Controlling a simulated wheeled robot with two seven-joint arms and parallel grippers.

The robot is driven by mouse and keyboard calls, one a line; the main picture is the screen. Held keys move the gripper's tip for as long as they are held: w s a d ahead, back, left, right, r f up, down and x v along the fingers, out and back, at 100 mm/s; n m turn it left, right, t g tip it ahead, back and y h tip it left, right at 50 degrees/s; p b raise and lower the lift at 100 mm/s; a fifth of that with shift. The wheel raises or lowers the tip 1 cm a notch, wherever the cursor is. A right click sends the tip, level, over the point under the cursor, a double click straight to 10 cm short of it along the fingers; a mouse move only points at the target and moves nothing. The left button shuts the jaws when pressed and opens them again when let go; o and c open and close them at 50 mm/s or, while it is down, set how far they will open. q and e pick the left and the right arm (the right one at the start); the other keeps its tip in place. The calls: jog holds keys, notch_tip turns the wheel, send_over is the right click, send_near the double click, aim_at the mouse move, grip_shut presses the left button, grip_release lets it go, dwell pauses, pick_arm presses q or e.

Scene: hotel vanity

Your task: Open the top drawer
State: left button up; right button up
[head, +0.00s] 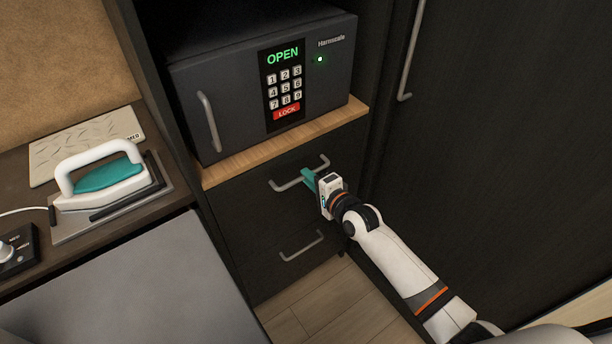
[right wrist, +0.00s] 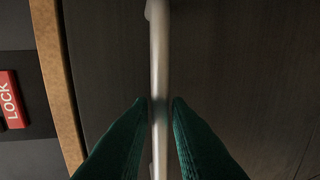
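The top drawer (head: 252,207) is a dark wood front under the safe's wooden shelf, and it looks closed. Its silver bar handle (head: 287,186) runs across the front; it also shows upright in the right wrist view (right wrist: 159,50). My right gripper (head: 308,178) is at the middle of this handle. The gripper hides part of the handle in the head view. My left gripper is not in view.
A lower drawer handle (head: 302,246) sits below. A dark safe (head: 225,75) showing OPEN stands above on a wooden shelf (head: 290,138). A tall dark door (head: 490,130) is at right. An iron (head: 108,178) rests on the left counter. Floor (head: 325,300) before the drawers is clear.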

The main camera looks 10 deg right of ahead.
jog(key=shift+x, duration=1)
jog(key=shift+c, duration=0.3)
grip_shut()
